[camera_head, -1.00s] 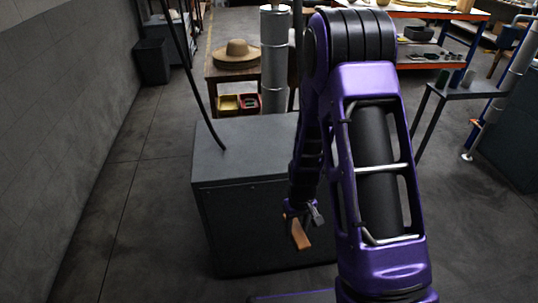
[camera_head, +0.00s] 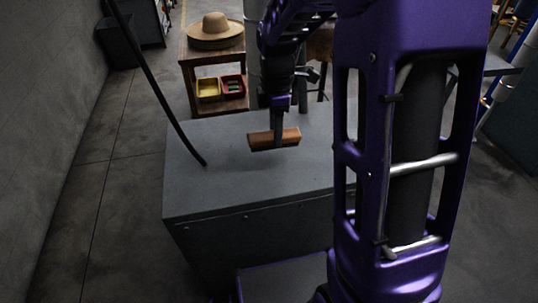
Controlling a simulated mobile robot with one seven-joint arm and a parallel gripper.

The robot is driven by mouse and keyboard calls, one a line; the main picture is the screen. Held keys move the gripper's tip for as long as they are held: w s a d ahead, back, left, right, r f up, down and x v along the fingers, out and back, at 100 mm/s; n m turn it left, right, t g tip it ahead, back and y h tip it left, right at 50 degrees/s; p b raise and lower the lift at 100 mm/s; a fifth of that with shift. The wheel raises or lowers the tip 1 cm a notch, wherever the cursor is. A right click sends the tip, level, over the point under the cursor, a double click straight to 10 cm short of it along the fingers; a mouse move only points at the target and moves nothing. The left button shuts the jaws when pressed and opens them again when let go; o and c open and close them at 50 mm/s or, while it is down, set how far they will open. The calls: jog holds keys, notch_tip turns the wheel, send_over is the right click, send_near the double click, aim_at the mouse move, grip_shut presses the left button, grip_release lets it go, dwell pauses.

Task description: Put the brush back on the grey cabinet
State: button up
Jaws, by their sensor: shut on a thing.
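The brush (camera_head: 289,137) is a small brown wooden block with a darker lower side. My gripper (camera_head: 277,138) points down and is shut on the brush near its middle. The grey cabinet (camera_head: 215,183) is a low box with a flat top. The brush is over the cabinet top, lying roughly level. I cannot tell whether its underside touches the top or hangs a little above it. My purple arm hides the right part of the cabinet.
A thin black rod or cable (camera_head: 160,88) comes down to the cabinet top at left. The cabinet's left and front top is clear.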

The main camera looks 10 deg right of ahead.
jog(key=shift+w+r, duration=0.1)
jog(key=shift+w, duration=0.15)
jog(key=shift+f, duration=0.3)
notch_tip(320, 180, down, 9)
jog(key=shift+f+b, duration=0.1)
jog(key=shift+b, duration=0.85)
jog(key=o, duration=1.2)
jog(key=shift+f, duration=0.1)
notch_tip(320, 180, up, 12)
jog(key=shift+r+p, duration=0.15)
jog(key=shift+p, duration=0.9)
jog(key=shift+w, duration=0.1)
